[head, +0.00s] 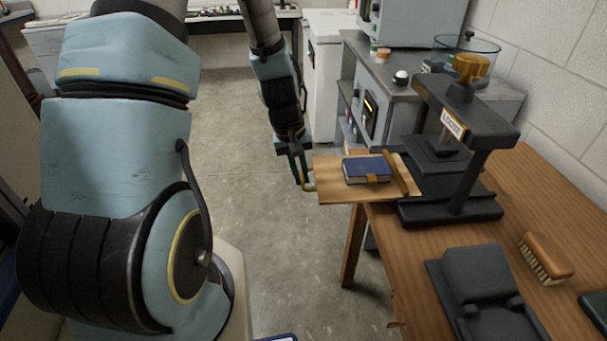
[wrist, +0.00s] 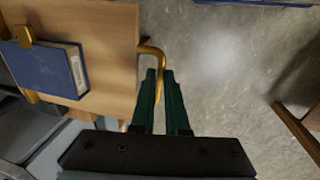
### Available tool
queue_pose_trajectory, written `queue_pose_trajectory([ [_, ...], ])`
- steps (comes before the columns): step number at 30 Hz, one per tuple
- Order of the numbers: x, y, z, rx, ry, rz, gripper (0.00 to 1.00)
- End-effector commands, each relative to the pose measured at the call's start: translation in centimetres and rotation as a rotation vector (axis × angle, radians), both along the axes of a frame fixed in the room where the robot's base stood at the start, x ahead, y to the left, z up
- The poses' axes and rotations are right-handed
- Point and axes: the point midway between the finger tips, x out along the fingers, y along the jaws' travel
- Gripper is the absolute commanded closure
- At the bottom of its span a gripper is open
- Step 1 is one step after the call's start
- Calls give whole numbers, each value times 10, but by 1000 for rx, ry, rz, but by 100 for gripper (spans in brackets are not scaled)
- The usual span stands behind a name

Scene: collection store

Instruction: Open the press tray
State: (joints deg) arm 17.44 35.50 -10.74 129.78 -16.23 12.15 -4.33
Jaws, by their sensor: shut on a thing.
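The press (head: 465,130) is a black frame with a brass knob on top, standing on the wooden bench. Its wooden press tray (head: 335,189) sticks out to the left past the bench edge. A blue book with a brass clasp (head: 367,170) lies on the tray; the book also shows in the wrist view (wrist: 48,68). A brass hooked handle (wrist: 152,52) is on the tray's outer edge. My gripper (wrist: 160,76) has its green fingers closed on this handle. In the head view my gripper (head: 303,180) is at the tray's left end.
A dark grey stand (head: 480,290) and a wooden brush (head: 545,257) lie on the bench (head: 400,245) in front of the press. A grey cabinet (head: 385,75) with small jars stands behind it. The floor (head: 250,210) left of the tray is clear.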

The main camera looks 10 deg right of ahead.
Motion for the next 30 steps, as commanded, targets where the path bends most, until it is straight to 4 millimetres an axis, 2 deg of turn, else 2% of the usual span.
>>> queue_pose_trajectory([
  [2,0,0,0,0,-1,0,100],
  [3,0,0,0,0,-1,0,86],
  [11,0,0,0,0,-1,0,58],
  [18,0,0,1,0,-1,0,58],
  [22,1,1,8,-1,-2,-1,58],
  [26,2,4,26,-2,-6,-1,58],
  [30,3,9,52,-2,-7,-1,58],
])
